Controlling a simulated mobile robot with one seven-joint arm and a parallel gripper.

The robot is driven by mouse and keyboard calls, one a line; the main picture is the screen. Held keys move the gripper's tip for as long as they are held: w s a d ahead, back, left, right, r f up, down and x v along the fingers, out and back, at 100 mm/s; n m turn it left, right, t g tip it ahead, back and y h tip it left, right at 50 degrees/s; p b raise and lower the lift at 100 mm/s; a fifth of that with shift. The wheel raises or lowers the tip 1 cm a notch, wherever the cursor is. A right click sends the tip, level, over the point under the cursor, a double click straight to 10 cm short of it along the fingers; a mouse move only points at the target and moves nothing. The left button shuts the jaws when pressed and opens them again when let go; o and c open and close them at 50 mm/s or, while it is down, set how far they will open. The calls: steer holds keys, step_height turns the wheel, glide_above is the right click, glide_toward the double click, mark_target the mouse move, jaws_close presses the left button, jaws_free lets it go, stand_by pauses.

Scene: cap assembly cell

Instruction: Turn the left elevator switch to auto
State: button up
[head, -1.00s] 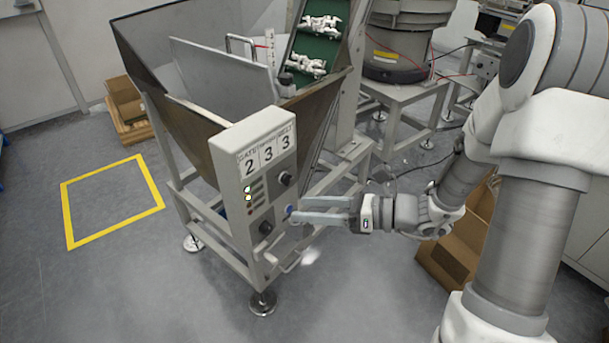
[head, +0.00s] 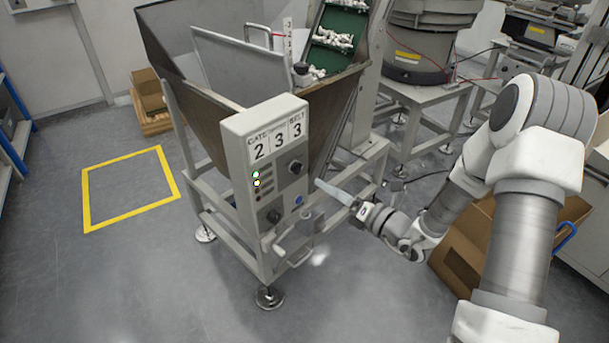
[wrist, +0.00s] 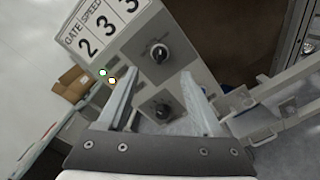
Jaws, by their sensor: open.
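The elevator's control panel (head: 262,145) is a pale box on the hopper frame, headed with the numbers 2, 3, 3. It carries an upper black knob switch (head: 295,167), a lower black knob switch (head: 274,216) and a blue button (head: 298,201). I cannot read which knob is the auto switch or its setting. My gripper (head: 321,183) is open and empty, just right of the panel. In the wrist view the upper knob (wrist: 159,53) shows beyond and between the fingertips (wrist: 159,77), and the lower knob (wrist: 163,110) lies between the fingers. Neither knob appears gripped.
A green and a yellow light (head: 256,179) are lit on the panel. A metal handle (head: 295,245) juts out below it. The metal hopper (head: 185,95) stands behind. A cardboard box (head: 465,245) stands under my arm. The yellow floor square (head: 130,188) is empty.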

mark_target(296, 168)
steer(key=b+x, duration=0.1)
steer(key=x, duration=0.8)
jaws_close()
